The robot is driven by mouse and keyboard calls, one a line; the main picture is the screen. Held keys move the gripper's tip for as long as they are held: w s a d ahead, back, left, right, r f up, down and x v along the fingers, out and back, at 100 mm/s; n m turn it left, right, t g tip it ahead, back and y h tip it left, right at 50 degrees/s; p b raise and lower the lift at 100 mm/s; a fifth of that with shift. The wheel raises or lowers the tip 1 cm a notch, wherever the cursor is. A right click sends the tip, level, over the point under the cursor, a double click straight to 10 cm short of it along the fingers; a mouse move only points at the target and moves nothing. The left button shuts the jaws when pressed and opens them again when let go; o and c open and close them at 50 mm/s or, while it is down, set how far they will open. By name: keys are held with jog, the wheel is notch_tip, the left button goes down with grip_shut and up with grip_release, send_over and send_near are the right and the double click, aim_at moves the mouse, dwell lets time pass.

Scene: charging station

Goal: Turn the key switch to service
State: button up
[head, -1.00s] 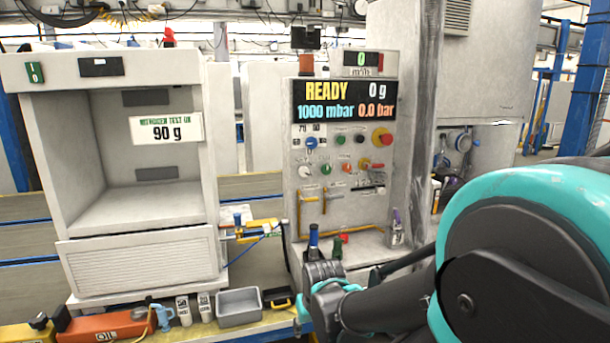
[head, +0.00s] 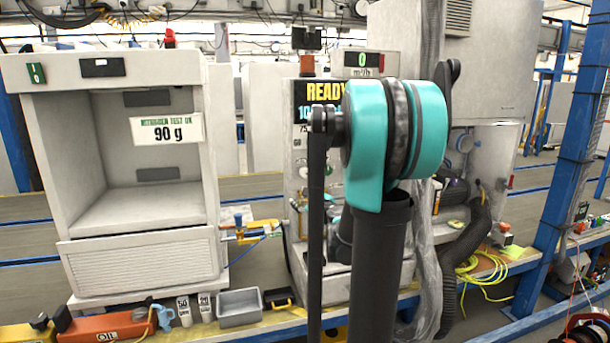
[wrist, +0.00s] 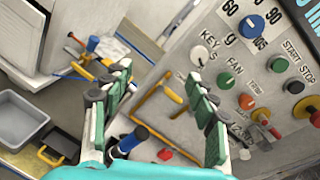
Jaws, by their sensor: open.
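In the wrist view a round white knob (wrist: 199,55) sits on the grey control panel (wrist: 178,70), beside lettering that reads "KEY"; its set position is too small to tell. A pale knob (head: 303,172) also shows at the panel's left side in the head view. My gripper (wrist: 158,72) is open and empty, its two green-padded fingers spread apart. The white knob lies beyond the right fingertip and is not touched. In the head view my arm covers most of the panel and hides the gripper.
Yellow handles (wrist: 155,98) stick out below. A blue-capped bottle (wrist: 130,140) stands under the gripper. A grey tray (head: 240,307) lies on the bench.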

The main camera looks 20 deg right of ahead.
aim_at(305, 173)
jog(key=w+d+r+m+t+h, duration=0.1)
jog(key=w+d+r+m+h, duration=0.15)
jog(key=d+m, duration=0.35)
jog(key=w, duration=1.7)
jog(key=shift+w+d+f, duration=0.1)
jog(key=shift+w+f, duration=0.15)
jog(key=shift+f, duration=0.15)
jog(key=shift+c, duration=0.4)
jog(key=c, duration=1.1)
